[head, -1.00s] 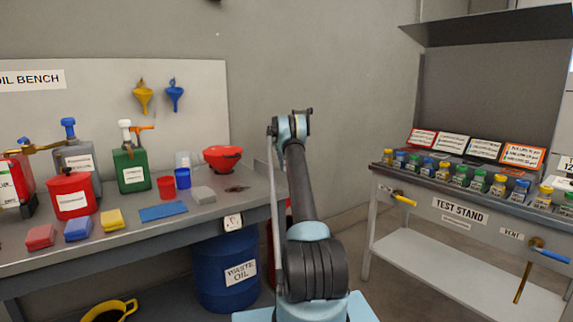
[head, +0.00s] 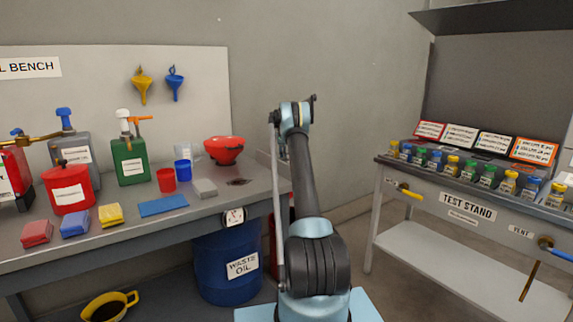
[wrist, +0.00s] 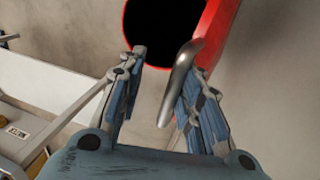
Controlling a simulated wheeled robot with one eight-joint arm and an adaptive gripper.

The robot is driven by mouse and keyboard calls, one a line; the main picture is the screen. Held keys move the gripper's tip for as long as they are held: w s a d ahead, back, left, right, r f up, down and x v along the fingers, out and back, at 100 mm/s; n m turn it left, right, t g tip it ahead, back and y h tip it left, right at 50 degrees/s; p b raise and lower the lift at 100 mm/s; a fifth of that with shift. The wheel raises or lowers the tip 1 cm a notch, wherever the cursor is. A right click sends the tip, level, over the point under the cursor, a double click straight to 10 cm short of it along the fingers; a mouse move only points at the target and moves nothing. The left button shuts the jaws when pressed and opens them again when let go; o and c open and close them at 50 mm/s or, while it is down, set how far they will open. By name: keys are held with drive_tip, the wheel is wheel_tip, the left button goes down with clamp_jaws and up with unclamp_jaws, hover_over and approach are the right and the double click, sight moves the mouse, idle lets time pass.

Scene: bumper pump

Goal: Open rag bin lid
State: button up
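The wrist view shows a red rim (wrist: 222,28) around a large, round black area, which I take to be the rag bin. I cannot tell whether the black is an opening or a dark surface. A grey metal handle-like bar (wrist: 178,80) stands at its lower edge. My gripper (wrist: 163,75) is open, with one finger on each side of the bar. The bar is close to the right finger; contact is unclear. In the head view, a red bin (head: 272,250) shows only as slivers behind my arm, beside the bench. My gripper is hidden there.
The oil bench (head: 105,232) with cans and cups is at left, above a blue waste oil drum (head: 222,285). The test stand (head: 420,190) with several small bottles is at right. Some bare floor shows between them.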

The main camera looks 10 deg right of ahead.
drive_tip(key=shift+r, duration=0.2)
drive_tip(key=v, duration=0.8)
drive_tip(key=shift+w+r, duration=0.1)
drive_tip(key=shift+r, duration=0.15)
drive_tip(key=v, duration=0.3)
drive_tip(key=shift+w, duration=0.3)
drive_tip(key=shift+s, duration=0.1)
